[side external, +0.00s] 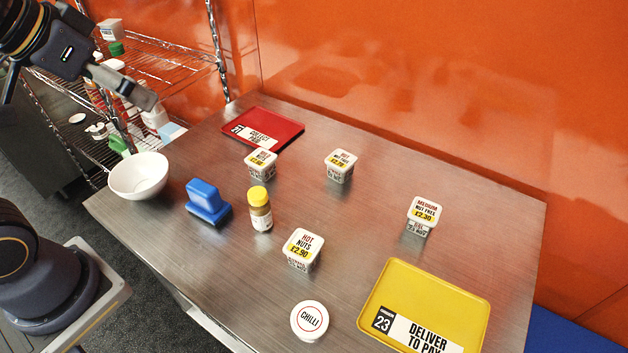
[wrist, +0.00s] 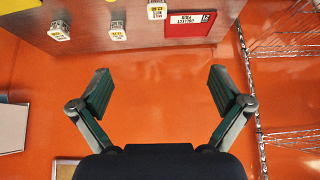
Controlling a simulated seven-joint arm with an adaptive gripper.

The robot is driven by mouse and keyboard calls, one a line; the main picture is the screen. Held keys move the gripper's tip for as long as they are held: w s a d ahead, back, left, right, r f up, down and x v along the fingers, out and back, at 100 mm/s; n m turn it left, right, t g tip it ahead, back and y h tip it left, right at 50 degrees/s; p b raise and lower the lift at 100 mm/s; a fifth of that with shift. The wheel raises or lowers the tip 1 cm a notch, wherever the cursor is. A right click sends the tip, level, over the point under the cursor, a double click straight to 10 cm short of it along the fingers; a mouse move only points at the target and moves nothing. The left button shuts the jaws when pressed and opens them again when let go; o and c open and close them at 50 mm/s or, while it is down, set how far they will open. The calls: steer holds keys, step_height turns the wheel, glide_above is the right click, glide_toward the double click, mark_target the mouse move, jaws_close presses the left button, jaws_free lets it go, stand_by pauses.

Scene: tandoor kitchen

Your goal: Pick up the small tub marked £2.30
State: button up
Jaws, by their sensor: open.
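The small tub marked £2.30 (side external: 424,212) stands upright at the right of the steel table, behind the yellow tray. Its white lid reads medium, nut free, with the price on a yellow band. In the wrist view, a tub at the upper left (wrist: 58,30) appears to be the same one, judging by its place; its print is too small to read. My gripper (wrist: 160,85) is open and empty, its two fingers wide apart. In the side view it hangs at the upper left, high and far from this tub.
Similar tubs stand at the front (side external: 302,250), marked £2.90, back middle (side external: 341,165) and left (side external: 260,164). A spice jar (side external: 260,210), blue object (side external: 206,202), white bowl (side external: 139,176), chilli tub (side external: 309,320), red tray (side external: 283,122) and yellow tray (side external: 455,292) share the table.

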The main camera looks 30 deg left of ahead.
steer(key=w+d+r+m, duration=0.25)
steer(key=w+r, duration=0.25)
steer(key=w, duration=0.4)
steer(key=m+g+h, duration=0.3)
steer(key=m+g, duration=0.1)
steer(key=m, duration=0.2)
glide_above(424, 210)
steer(key=s+a, duration=0.4)
step_height(424, 210, down, 20)
steer(key=shift+n, duration=0.25)
steer(key=x, duration=0.9)
steer(key=shift+w+d+f, duration=0.15)
steer(key=shift+w+f, duration=0.05)
steer(key=shift+f, duration=0.15)
steer(key=x, duration=0.5)
steer(key=shift+w+d+f, duration=0.1)
steer(key=shift+d+f, duration=0.1)
steer(key=shift+f, duration=0.1)
